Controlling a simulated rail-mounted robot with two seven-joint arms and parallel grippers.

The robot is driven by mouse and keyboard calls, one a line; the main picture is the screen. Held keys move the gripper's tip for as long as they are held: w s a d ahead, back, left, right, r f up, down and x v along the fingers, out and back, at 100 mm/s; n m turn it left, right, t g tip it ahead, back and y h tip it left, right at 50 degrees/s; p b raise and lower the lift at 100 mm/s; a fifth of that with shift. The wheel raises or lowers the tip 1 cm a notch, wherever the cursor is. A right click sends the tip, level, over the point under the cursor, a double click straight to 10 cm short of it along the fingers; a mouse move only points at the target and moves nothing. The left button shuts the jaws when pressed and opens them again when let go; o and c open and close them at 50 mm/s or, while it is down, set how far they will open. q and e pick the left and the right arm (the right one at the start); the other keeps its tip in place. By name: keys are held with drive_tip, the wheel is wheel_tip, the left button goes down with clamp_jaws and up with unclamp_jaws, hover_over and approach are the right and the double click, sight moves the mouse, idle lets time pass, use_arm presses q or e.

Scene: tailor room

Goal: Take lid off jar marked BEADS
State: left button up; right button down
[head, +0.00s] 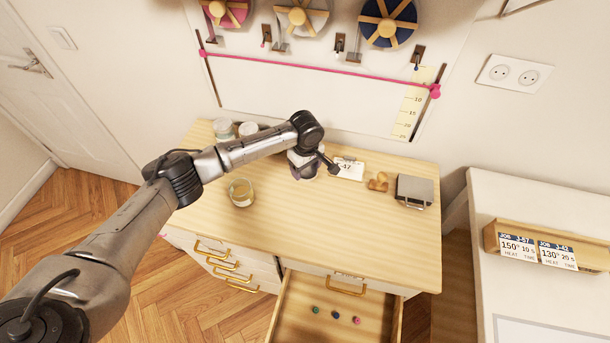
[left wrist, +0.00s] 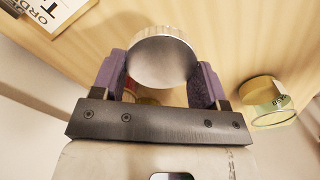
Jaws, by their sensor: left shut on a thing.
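My left gripper (head: 302,168) is low over the middle back of the wooden dresser top. In the left wrist view the gripper (left wrist: 163,88) has its purple finger pads on both sides of a round silver lid (left wrist: 163,60) and is shut on it. A small reddish patch shows just below the lid; I cannot tell whether a jar is under it. A glass jar (head: 242,192) with no lid visible stands on the dresser, left of the gripper. A labelled glass jar also shows in the left wrist view (left wrist: 272,104); its label is unreadable. My right gripper is out of view.
Two lidded jars (head: 223,128) (head: 248,129) stand at the back left. A white card (head: 348,169), a small wooden item (head: 378,181) and a grey box (head: 414,191) lie to the right. An open drawer (head: 290,315) holds several small coloured pieces. The dresser's front right is clear.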

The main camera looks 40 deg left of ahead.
sight(305, 175)
use_arm(q)
drive_tip(key=shift+a+f+b, duration=0.15)
drive_tip(key=shift+f+b, duration=0.35)
drive_tip(key=shift+f, duration=1.55)
drive_tip(key=shift+f, duration=0.15)
drive_tip(key=o, duration=0.9)
wheel_tip(305, 175, up, 12)
drive_tip(key=shift+r+p, duration=0.15)
drive_tip(key=shift+p, duration=1)
